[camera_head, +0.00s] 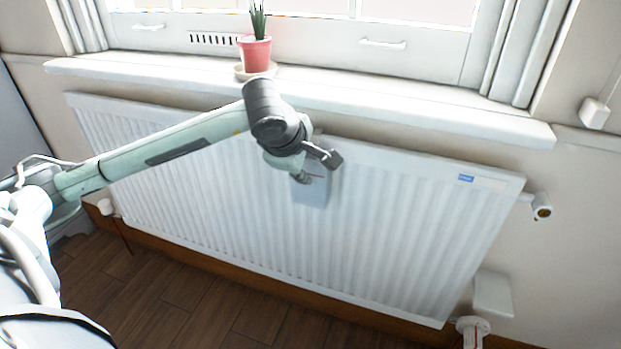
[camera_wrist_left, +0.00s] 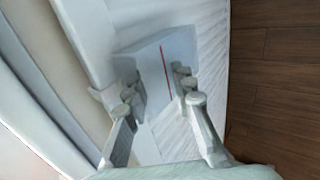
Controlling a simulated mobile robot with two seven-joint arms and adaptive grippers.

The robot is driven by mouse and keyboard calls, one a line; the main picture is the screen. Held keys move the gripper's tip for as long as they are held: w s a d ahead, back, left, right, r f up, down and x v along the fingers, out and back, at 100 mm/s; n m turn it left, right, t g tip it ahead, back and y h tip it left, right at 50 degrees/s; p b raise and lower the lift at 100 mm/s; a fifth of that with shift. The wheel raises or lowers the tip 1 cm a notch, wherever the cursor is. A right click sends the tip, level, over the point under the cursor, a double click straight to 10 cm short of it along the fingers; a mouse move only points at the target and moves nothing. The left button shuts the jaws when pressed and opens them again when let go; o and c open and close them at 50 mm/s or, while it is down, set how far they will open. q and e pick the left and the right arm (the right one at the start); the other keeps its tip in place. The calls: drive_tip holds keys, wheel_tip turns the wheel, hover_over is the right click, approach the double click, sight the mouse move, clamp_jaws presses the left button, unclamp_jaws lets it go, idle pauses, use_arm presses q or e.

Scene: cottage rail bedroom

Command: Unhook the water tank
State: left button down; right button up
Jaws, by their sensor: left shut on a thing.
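The water tank (camera_head: 311,191) is a small pale grey-blue box at the front of the white radiator (camera_head: 400,220), just below its top edge. In the left wrist view the tank (camera_wrist_left: 160,62) shows a thin red line down one face. My left gripper (camera_head: 314,167) reaches it from above. In the wrist view its fingers (camera_wrist_left: 158,84) lie on both sides of the tank and are shut on it. I cannot tell whether the tank still hangs on the radiator; its back and any hook are hidden. My right gripper is not in view.
A white window sill (camera_head: 400,105) runs above the radiator. A pink pot with a green plant (camera_head: 255,53) stands on it, close behind my left wrist. A valve (camera_head: 541,207) sticks out at the radiator's right end. The wooden floor (camera_head: 190,305) in front looks clear.

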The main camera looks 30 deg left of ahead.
use_arm(q)
drive_tip(key=shift+w+a+r, duration=0.2)
drive_tip(key=shift+w+r, duration=0.1)
drive_tip(key=shift+r+p, duration=0.7)
drive_tip(key=shift+r, duration=0.5)
drive_tip(key=s+d+b, duration=0.1)
drive_tip(key=s+b, duration=0.2)
drive_tip(key=s, duration=0.4)
drive_tip(key=shift+d+f, duration=0.35)
drive_tip(key=shift+d, duration=0.05)
idle(0.3)
